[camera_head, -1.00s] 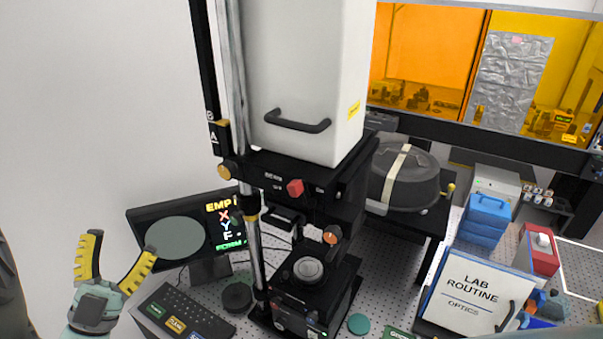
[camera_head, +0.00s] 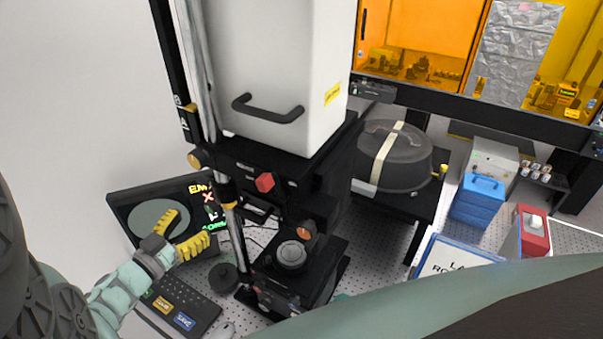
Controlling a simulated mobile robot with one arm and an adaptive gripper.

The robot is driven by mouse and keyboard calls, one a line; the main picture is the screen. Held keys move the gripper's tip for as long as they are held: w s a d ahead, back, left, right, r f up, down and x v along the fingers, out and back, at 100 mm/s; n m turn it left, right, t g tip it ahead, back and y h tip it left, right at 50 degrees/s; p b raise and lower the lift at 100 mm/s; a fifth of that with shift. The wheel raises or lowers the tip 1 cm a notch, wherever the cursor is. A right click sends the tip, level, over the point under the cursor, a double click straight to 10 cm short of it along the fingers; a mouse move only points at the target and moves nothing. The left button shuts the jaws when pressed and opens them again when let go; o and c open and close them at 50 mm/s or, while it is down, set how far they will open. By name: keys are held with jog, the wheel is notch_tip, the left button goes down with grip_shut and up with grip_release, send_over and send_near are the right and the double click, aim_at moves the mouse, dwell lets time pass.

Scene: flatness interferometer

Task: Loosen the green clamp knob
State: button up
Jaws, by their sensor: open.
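I cannot make out a green clamp knob for certain. The interferometer (camera_head: 275,90) is a tall white housing on a black frame. A red knob (camera_head: 264,182) sits on its front, a brass knob (camera_head: 194,160) at its left edge and an orange-marked knob (camera_head: 304,229) lower down. A round grey part (camera_head: 291,255) sits on the black lower stage. My gripper (camera_head: 190,226) has yellow ribbed fingers spread apart and empty. It is left of the column, in front of the monitor in the picture, apart from every knob.
The monitor (camera_head: 122,208) and keyboard (camera_head: 190,310) are at the left, with a dark round puck (camera_head: 224,277) near the column. A covered dome (camera_head: 395,157), blue box (camera_head: 480,198) and red-and-white box (camera_head: 530,232) stand right. My arm hides the lower right.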

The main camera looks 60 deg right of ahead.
aim_at(209, 209)
jog(key=d, duration=0.2)
jog(key=d+b, duration=0.1)
jog(key=d, duration=0.4)
jog(key=shift+w+d, duration=0.1)
jog(key=shift+w, duration=0.15)
grip_shut()
